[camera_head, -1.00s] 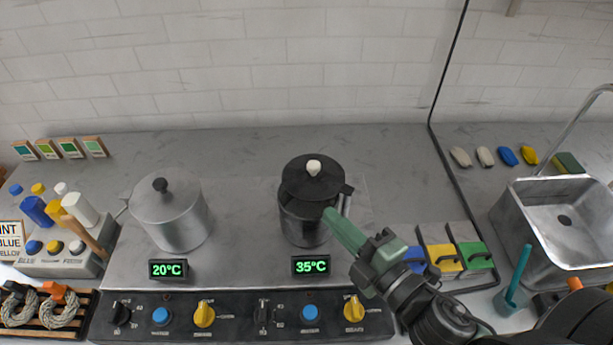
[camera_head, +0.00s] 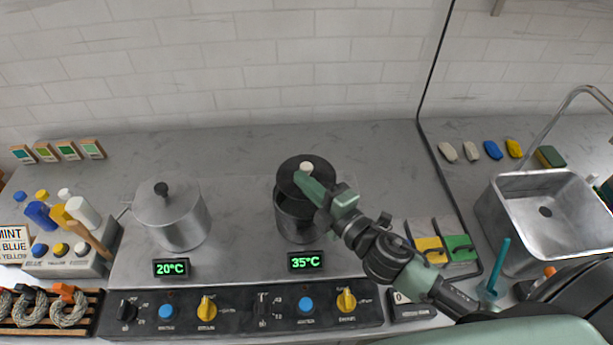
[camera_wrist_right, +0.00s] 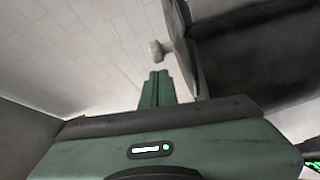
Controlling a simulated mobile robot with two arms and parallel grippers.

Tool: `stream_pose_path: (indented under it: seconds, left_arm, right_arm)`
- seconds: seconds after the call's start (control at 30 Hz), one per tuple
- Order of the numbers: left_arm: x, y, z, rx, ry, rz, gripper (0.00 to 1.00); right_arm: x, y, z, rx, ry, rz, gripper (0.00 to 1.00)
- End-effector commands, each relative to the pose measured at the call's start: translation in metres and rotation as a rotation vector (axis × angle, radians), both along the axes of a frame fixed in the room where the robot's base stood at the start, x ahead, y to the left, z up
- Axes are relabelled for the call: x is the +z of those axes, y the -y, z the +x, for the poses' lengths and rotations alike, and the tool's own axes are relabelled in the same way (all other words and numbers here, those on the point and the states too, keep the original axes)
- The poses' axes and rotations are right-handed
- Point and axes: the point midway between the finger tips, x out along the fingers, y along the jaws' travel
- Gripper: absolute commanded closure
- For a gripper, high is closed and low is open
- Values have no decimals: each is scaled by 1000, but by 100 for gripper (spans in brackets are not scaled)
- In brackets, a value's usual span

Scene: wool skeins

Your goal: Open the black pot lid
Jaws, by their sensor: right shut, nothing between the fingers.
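The black pot (camera_head: 296,221) stands on the right side of the cooktop with its black lid (camera_head: 290,180) on top. The lid has a pale knob (camera_head: 306,167). My right gripper (camera_head: 300,178) is shut and empty, its tips just below the knob in the head view; I cannot tell whether they touch the lid. In the right wrist view the shut fingers (camera_wrist_right: 157,80) point toward the pale knob (camera_wrist_right: 156,50), with a visible gap. The dark lid and pot (camera_wrist_right: 245,50) fill the upper right there. My left gripper is not in view.
A grey pot (camera_head: 172,218) with a lid stands on the left of the cooktop. Knobs and buttons line the front panel (camera_head: 235,313). Yellow and green containers (camera_head: 460,247) and a sink (camera_head: 545,215) lie to the right. The tiled wall is behind.

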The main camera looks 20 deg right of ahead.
Motion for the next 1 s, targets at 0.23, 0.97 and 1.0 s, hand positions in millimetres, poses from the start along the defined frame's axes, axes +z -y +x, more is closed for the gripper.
stream_pose_path:
  seconds: [0.23, 0.97, 1.0]
  left_arm:
    - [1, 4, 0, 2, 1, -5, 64]
    - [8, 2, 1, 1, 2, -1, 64]
    - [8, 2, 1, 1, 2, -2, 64]
  right_arm:
    - [-1, 5, 3, -1, 0, 0, 100]
    - [0, 13, 21, 0, 1, 0, 100]
    - [0, 13, 21, 0, 1, 0, 100]
